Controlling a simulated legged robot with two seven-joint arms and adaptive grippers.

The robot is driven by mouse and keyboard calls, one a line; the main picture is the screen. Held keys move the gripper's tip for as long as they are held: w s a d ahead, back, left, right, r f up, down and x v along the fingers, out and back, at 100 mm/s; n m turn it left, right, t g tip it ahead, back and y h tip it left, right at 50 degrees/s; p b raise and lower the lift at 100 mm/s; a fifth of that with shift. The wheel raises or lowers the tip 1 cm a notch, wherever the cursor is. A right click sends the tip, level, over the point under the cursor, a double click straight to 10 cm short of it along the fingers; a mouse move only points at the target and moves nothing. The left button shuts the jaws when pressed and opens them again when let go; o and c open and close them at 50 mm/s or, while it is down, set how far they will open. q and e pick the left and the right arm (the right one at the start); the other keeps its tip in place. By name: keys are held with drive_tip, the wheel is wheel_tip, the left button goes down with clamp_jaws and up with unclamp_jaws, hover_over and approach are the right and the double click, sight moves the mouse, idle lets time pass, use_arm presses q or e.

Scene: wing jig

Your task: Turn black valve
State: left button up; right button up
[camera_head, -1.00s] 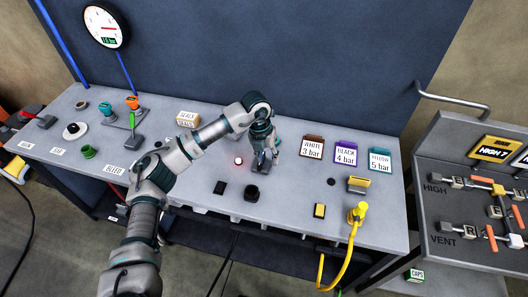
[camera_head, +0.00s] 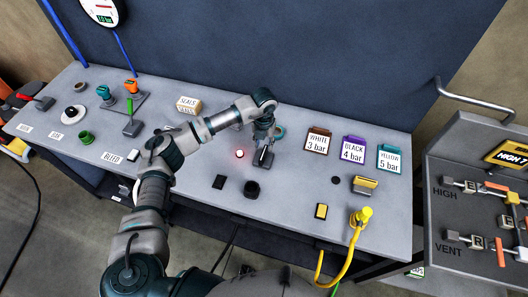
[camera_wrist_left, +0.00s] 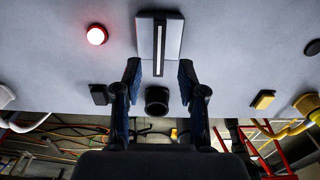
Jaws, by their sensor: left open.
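A valve-like fitting, a light grey plate with an upright bar that has a dark stripe, stands on the bench. It shows in the left wrist view (camera_wrist_left: 160,42) just ahead of my fingertips, and in the head view it is partly hidden below my left gripper (camera_head: 264,148). In the left wrist view my left gripper (camera_wrist_left: 160,72) is open, its two fingers on either side of the bar's line, with nothing between them. A black round fitting (camera_head: 252,190) stands nearer the bench's front edge. It also shows between the fingers' lower parts in the left wrist view (camera_wrist_left: 157,100). My right gripper is out of view.
A glowing red lamp (camera_head: 239,154) is left of the gripper. A black block (camera_head: 219,182) and a yellow block (camera_head: 321,211) lie near the front. Label boxes, like the purple one (camera_head: 353,149), stand at the back right. A yellow hose (camera_head: 357,235) hangs off the front.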

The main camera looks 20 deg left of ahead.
sight(264, 153)
use_arm(q)
wheel_tip(264, 153, down, 7)
drive_tip(key=shift+a+r+p, duration=0.1)
drive_tip(key=shift+p, duration=0.2)
drive_tip(key=shift+c, duration=0.3)
clamp_jaws()
